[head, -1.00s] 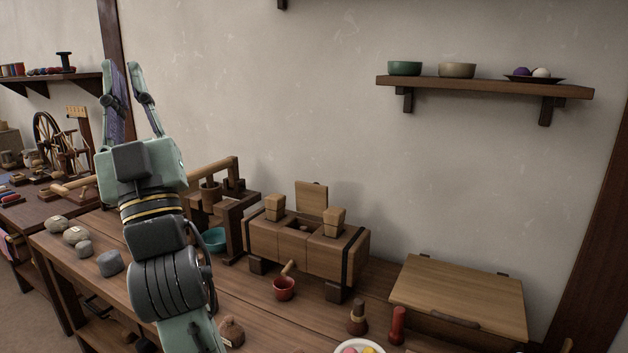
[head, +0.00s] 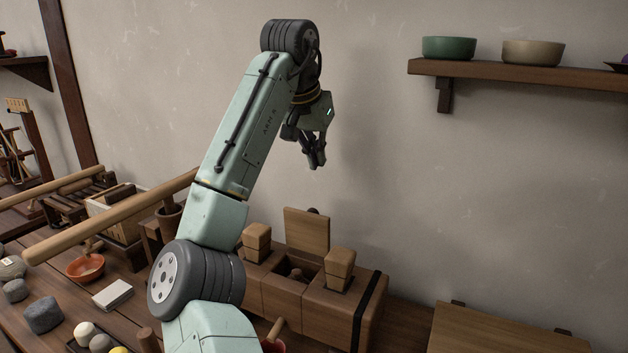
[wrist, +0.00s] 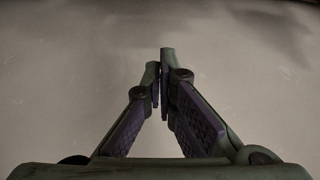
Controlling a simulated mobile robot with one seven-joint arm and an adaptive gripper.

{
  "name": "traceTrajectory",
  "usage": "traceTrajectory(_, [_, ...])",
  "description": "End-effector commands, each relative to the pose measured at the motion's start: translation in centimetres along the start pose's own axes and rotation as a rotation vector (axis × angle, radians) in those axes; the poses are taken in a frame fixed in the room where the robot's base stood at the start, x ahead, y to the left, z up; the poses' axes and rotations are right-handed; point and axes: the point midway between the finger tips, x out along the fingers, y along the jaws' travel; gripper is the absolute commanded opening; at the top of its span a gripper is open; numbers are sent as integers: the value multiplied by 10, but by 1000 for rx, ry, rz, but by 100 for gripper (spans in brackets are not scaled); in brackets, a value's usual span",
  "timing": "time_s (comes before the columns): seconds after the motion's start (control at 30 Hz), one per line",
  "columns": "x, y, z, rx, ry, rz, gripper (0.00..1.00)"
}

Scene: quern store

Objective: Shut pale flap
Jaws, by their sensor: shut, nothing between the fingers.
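A pale wooden flap (head: 307,231) stands upright at the back of a wooden block box (head: 318,307), open above a dark square recess. A knob-like thing (head: 297,273) shows in the recess. My gripper (head: 316,164) is in the air above and behind the flap in the picture, pointing down, clear of it. In the wrist view my gripper (wrist: 161,78) is shut and empty, with only plain wall behind it.
Tapered wooden blocks (head: 256,240) (head: 339,267) stand on the box either side of the recess. A long wooden pole (head: 95,222) crosses at left. A wall shelf (head: 520,76) holds bowls. A flat wooden lid (head: 500,332) is at lower right. The wall area right of my gripper is clear.

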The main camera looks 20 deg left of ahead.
Motion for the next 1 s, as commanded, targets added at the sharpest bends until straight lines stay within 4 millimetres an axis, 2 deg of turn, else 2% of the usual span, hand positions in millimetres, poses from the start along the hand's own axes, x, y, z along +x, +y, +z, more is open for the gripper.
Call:
traceTrajectory(0.17, [21,1,2,1,-9,5,0])
traceTrajectory(0.57, [101,0,2,-1,-7,1,0])
traceTrajectory(0.6, [95,-1,9,1,-2,-1,0])
traceTrajectory(0.8, [88,0,31,0,-3,0,0])
traceTrajectory(1.0, [86,0,39,1,-3,1,0])
